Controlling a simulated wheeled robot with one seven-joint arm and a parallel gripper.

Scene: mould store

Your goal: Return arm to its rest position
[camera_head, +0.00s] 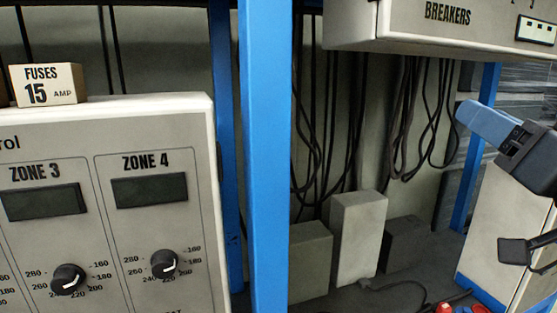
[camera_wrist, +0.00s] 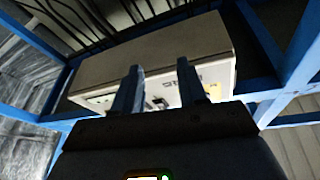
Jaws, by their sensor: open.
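My gripper (camera_wrist: 159,68) shows in the wrist view with its two fingers apart and nothing between them. Behind the fingers is a pale box, which looks like the breaker box (camera_wrist: 150,62); its lettering is partly hidden by a finger. In the head view, dark and blue-grey parts of my arm's end (camera_head: 530,155) reach in from the right edge, below the breaker box (camera_head: 440,25). The rest of my arm is out of frame. I cannot tell the exact gap between the gripper and the box.
A blue post (camera_head: 263,150) stands upright in the middle. A control panel (camera_head: 110,115) with dials fills the left, with a fuse box (camera_head: 47,84) on top. Black cables (camera_head: 425,115) hang behind. Pale blocks (camera_head: 358,240) stand below, with red items (camera_head: 475,308) at the bottom edge.

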